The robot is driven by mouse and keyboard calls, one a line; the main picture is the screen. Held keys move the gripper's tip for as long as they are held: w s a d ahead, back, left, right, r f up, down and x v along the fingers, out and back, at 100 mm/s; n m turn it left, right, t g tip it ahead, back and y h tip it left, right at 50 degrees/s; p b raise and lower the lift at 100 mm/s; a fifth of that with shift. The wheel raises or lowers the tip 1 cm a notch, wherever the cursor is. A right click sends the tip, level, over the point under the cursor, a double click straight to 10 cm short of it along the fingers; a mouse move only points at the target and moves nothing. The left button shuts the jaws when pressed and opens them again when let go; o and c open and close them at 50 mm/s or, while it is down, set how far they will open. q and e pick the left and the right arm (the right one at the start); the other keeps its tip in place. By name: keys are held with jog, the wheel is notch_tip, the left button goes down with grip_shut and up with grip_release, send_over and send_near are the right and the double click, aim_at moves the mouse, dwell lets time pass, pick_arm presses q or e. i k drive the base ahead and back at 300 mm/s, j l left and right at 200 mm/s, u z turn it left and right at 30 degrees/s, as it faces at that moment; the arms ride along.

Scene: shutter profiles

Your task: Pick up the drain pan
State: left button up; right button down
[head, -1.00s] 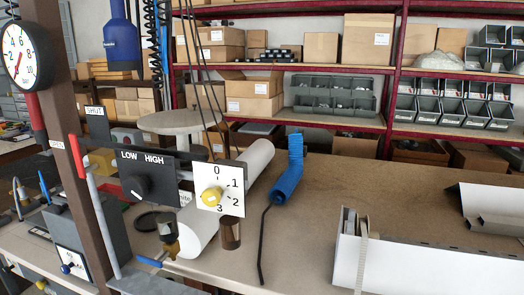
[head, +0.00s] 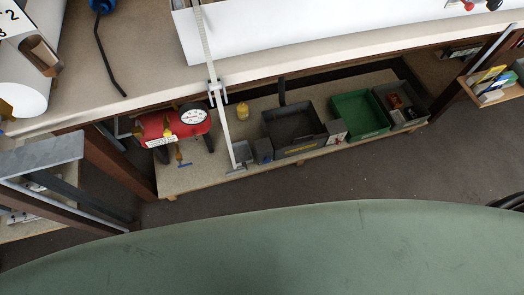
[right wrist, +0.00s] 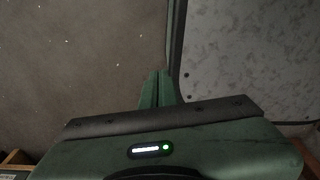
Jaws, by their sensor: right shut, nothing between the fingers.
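The drain pan appears to be the dark, open rectangular tray (head: 292,125) on the low shelf under the workbench, in the middle of the head view. A dark upright piece stands at its back edge, and a yellow mark shows on its front wall. My right gripper (right wrist: 160,88) shows only in the right wrist view. Its two green fingers are together with nothing between them, over a brown speckled surface. The pan does not show in that view. My left gripper is not in view.
On the low shelf (head: 190,178), a green bin (head: 358,115) and a grey bin (head: 424,113) stand right of the pan. A red tank with a gauge (head: 170,126) stands left. A white strip (head: 228,125) hangs down before the shelf. The bench edge (head: 330,58) overhangs it.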

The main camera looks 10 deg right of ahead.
aim_at(241, 150)
jog(key=k+j+z, duration=0.1)
jog(key=j+z, duration=0.2)
jog(key=k+j+z, duration=0.1)
jog(key=j+z, duration=0.25)
jog(key=j, duration=0.15)
jog(key=k+j+z, duration=0.3)
jog(key=i+j, duration=0.05)
jog(key=i, duration=0.05)
